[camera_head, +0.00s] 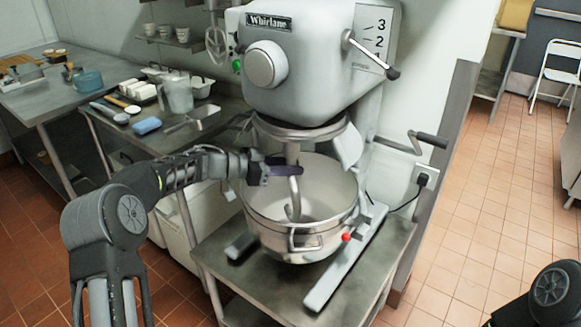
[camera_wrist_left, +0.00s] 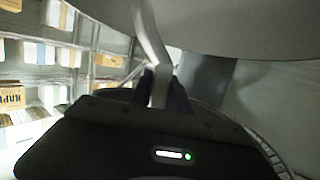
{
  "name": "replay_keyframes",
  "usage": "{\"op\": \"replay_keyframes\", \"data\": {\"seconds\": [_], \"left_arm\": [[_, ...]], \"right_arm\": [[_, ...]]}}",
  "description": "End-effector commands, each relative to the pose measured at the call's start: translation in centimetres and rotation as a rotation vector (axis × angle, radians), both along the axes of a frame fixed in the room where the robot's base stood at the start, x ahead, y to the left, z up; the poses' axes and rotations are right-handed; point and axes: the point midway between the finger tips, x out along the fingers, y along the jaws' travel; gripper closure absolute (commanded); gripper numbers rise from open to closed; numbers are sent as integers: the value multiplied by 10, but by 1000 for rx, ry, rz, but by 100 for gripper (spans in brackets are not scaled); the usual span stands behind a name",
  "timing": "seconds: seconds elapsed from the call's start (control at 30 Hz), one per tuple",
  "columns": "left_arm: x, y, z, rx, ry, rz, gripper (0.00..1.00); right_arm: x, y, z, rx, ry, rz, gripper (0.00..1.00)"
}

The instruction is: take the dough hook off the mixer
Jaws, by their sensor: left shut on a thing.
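The grey stand mixer (camera_head: 300,60) stands on a metal table. The dough hook (camera_head: 294,196) hangs from under its head, its curved lower end over the steel bowl (camera_head: 325,213). My left gripper (camera_head: 290,170) comes in from the left above the bowl rim and is shut on the dough hook's shank. In the left wrist view the hook's pale metal shank (camera_wrist_left: 158,88) runs down between the two dark fingers. The hook's top end meets the mixer underside; the joint is not clear. My right gripper is out of view; only part of my right arm shows at the lower right.
The bowl has side handles and a red knob (camera_head: 346,237) near its front right. A crank handle (camera_head: 428,139) juts out right of the mixer. A side table at left holds a blue sponge (camera_head: 146,125), a pitcher (camera_head: 178,95) and other items. Open tiled floor lies to the right.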

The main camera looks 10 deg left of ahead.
Motion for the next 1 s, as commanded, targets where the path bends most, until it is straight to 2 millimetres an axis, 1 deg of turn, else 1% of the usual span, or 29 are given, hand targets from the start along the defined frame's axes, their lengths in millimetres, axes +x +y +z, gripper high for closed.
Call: {"op": "replay_keyframes", "data": {"seconds": [0.07, 0.17, 0.4, 0.5, 0.87, 1.0], "left_arm": [[0, 0, 2, -2, -2, 0, 100], [0, 0, -2, -2, -2, 0, 100], [0, -1, -21, -6, -3, -1, 100], [0, -1, -26, -7, -6, 0, 100], [0, 0, -28, -8, -6, 0, 100], [-2, 1, -30, -11, -15, -1, 100]], "right_arm": [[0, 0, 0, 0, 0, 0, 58], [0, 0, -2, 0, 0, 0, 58], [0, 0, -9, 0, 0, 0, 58], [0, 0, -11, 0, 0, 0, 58], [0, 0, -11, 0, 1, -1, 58], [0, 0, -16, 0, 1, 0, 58]]}}
